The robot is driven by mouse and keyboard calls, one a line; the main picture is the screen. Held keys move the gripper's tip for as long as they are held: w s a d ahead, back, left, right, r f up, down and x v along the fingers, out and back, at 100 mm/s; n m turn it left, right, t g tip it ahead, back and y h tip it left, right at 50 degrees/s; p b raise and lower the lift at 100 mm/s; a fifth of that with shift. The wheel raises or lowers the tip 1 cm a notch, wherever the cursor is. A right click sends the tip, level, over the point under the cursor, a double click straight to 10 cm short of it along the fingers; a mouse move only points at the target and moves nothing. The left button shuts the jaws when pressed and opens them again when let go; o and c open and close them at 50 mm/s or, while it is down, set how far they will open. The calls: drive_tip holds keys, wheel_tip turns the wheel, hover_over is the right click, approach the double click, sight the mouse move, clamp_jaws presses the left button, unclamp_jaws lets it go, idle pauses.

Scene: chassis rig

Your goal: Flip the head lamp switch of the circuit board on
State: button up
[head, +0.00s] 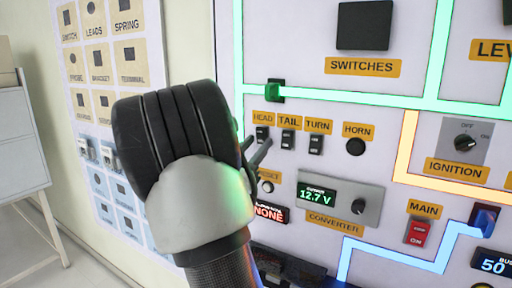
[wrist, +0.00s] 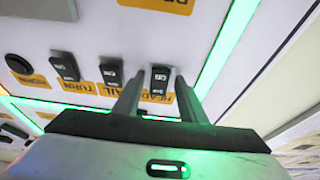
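The head lamp switch (head: 262,134) is a small black rocker under the orange HEAD label (head: 263,118) on the white panel. It also shows in the wrist view (wrist: 160,80), which sees the panel upside down. My gripper (head: 257,146) is in front of the panel, just below this switch. In the wrist view its two fingers (wrist: 159,76) are apart, with the head switch seen between their tips and nothing held. I cannot tell whether the fingers touch the panel, nor which way the rocker is set.
The TAIL switch (head: 288,139) and TURN switch (head: 316,143) sit close by to the right, then the round HORN button (head: 355,147). A green glowing strip (head: 350,96) runs above. The converter box (head: 340,203) and red MAIN switch (head: 417,232) are lower right.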

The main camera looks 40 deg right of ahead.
idle(0.3)
drive_tip(key=b+v, duration=0.1)
drive_tip(key=v, duration=1.6)
drive_tip(key=shift+a+b, duration=0.15)
drive_tip(key=shift+b, duration=0.15)
drive_tip(key=shift+s, duration=0.15)
